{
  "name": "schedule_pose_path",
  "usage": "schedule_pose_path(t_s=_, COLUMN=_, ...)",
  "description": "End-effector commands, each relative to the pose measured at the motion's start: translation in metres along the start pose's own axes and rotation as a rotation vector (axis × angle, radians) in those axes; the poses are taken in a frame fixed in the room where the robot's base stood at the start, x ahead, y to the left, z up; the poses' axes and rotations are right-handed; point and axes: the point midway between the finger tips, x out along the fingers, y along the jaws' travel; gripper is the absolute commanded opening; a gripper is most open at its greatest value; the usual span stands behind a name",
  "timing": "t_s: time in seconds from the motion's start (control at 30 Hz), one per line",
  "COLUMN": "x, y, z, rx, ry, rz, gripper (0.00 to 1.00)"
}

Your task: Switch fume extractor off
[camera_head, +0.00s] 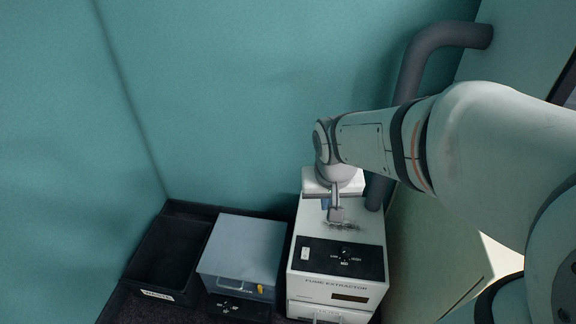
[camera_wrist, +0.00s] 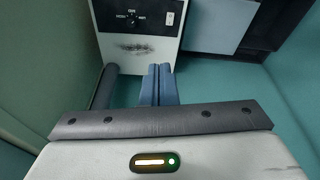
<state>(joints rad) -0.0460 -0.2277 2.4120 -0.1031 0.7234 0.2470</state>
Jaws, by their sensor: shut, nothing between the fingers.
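The fume extractor (camera_head: 312,284) is a white box with a black panel on its sloping top, at the lower middle in the head view. The panel (camera_head: 318,262) bears a round knob (camera_head: 345,254) with small labels around it and a small white rocker switch (camera_head: 305,253) at its left end. In the wrist view the panel shows turned around, with the knob (camera_wrist: 132,18) and switch (camera_wrist: 170,18) at the top. My gripper (camera_head: 336,215) is shut and empty over the rear of the extractor, behind the panel. Its blue-grey fingers (camera_wrist: 160,70) lie together. I cannot tell the switch's position.
A grey-blue box (camera_head: 245,240) with a yellow piece on its front stands left of the extractor. Left of that is a black open tray (camera_head: 160,293) with a label. A thick grey duct (camera_head: 412,70) rises behind the extractor. Teal walls close in the back.

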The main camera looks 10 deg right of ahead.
Motion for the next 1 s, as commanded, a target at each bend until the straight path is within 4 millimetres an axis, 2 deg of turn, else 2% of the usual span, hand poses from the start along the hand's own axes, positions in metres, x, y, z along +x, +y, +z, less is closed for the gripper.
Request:
schedule_pose_path(t_s=0.03, x=0.046, y=-0.003, z=-0.001, rx=0.017, ry=-0.003, rz=0.006, gripper=0.00)
schedule_pose_path(t_s=0.1, x=0.081, y=-0.006, z=-0.008, rx=0.044, ry=0.003, rz=0.014, gripper=0.00)
schedule_pose_path(t_s=0.3, x=0.179, y=-0.018, z=-0.025, rx=0.111, ry=0.022, rz=0.024, gripper=0.00)
schedule_pose_path(t_s=0.43, x=0.226, y=-0.025, z=-0.032, rx=0.144, ry=0.031, rz=0.025, gripper=0.00)
schedule_pose_path(t_s=0.53, x=0.249, y=-0.029, z=-0.036, rx=0.163, ry=0.036, rz=0.023, gripper=0.00)
schedule_pose_path(t_s=0.63, x=0.260, y=-0.031, z=-0.038, rx=0.172, ry=0.040, rz=0.022, gripper=0.00)
schedule_pose_path(t_s=1.0, x=0.262, y=-0.031, z=-0.040, rx=0.178, ry=0.041, rz=0.022, gripper=0.00)
